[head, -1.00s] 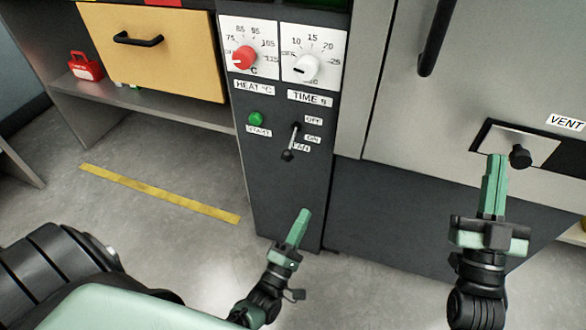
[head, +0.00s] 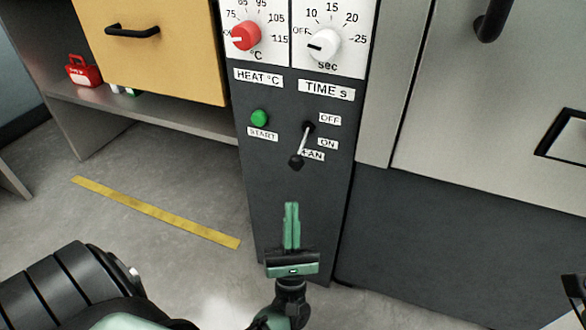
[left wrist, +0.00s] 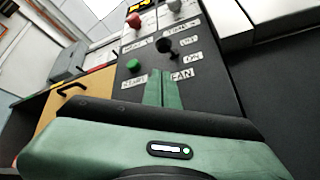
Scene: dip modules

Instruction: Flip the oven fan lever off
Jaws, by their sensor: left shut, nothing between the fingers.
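The fan lever (head: 297,160) is on the dark control panel (head: 285,185). Its black knob points down, beside the ON and FAN labels and away from the OFF label (head: 330,119) above. The lever also shows in the left wrist view (left wrist: 165,45), just beyond the fingertips. My left gripper (head: 291,205) is shut and empty. It points up, with its tips a little below the lever knob in the head view, apart from it. My right gripper is out of view; only a dark piece of what seems to be my right arm shows at the right edge.
A green START button (head: 259,118) sits left of the lever. A red heat knob (head: 245,36) and a white time knob (head: 323,44) are above. A yellow drawer (head: 180,60) is to the left, grey oven doors to the right. The floor at left is open.

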